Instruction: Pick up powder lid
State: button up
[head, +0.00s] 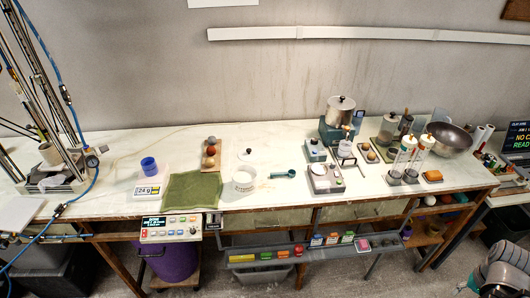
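A pale round lid with a small dark knob (248,153) lies on the white worktop, just behind an open white tub (244,180). It is probably the powder lid, but no label on it can be read. The tub has dark lettering on its side, too small to read. My gripper is not in view; only a grey rounded part, likely of my own arm, shows at the bottom right corner, far from the lid.
A green cloth (194,190) lies left of the tub, and a teal scoop (284,174) to its right. Behind the cloth is a wooden holder with round balls (211,152). Devices crowd the right; bare worktop surrounds the lid.

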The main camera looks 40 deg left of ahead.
aim_at(247, 154)
jog(key=z, duration=0.35)
jog(key=i, duration=1.4)
jog(key=u, duration=2.25)
